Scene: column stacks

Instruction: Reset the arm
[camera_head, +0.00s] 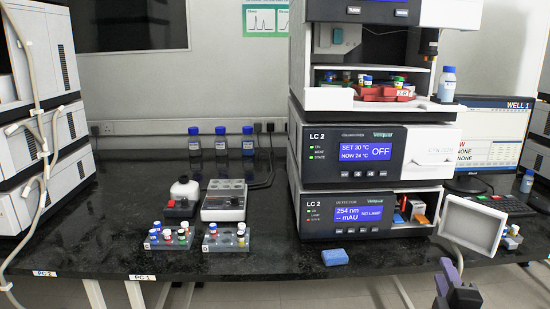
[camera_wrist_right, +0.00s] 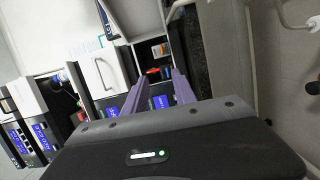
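My right gripper (camera_head: 445,272) shows at the lower right of the head view, in front of the table's front edge and below the open white door panel (camera_head: 473,216). In the right wrist view its two purple fingers (camera_wrist_right: 158,82) stand apart with nothing between them, so it is open and empty. Whether it touches the door panel cannot be told. The panel hangs open beside the lower LC 2 module (camera_head: 362,213), whose screen reads 254 nm and NO LAMP. My left gripper is in neither view.
The black table (camera_head: 290,262) carries a blue sponge (camera_head: 335,257) near its front edge. Vial racks (camera_head: 168,236) (camera_head: 226,237) stand to the left, with blue-capped bottles (camera_head: 221,142) behind. A monitor (camera_head: 492,135) and keyboard (camera_head: 492,205) stand right.

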